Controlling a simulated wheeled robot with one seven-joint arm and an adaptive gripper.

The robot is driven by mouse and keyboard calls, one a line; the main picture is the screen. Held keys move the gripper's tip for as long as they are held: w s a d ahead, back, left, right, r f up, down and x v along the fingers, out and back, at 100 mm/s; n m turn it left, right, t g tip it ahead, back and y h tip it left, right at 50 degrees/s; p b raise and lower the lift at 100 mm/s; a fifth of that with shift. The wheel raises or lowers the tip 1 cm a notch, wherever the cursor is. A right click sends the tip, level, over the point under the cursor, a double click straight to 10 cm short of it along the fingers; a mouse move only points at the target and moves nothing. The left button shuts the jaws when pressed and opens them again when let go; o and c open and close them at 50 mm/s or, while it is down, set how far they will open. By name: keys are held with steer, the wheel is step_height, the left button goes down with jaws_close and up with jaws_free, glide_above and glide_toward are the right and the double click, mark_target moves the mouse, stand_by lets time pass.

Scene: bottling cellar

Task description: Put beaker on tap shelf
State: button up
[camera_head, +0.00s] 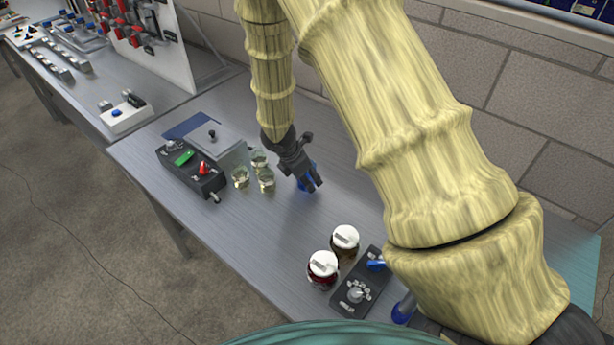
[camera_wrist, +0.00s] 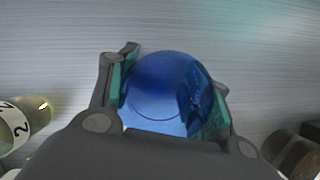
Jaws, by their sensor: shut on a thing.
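My gripper (camera_head: 311,184) reaches down over the grey metal table, near its back edge. In the wrist view my gripper (camera_wrist: 170,95) has a finger on each side of a shiny blue round vessel, which I take as the beaker (camera_wrist: 165,88), and is shut on it. In the head view only a sliver of the blue beaker (camera_head: 306,169) shows beside the fingers; the rest is hidden. I cannot tell whether its base touches the table. I cannot make out a tap shelf for certain in either view.
Several small glasses (camera_head: 265,180) stand left of my gripper, by a control box (camera_head: 190,172) and a grey box (camera_head: 217,143). Two white-lidded jars (camera_head: 323,268) and a dark dial panel (camera_head: 359,285) are at the front. The table (camera_head: 285,225) between is clear. A brick wall runs behind.

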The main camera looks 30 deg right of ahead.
steer(key=shift+f, duration=0.1)
steer(key=o, duration=1)
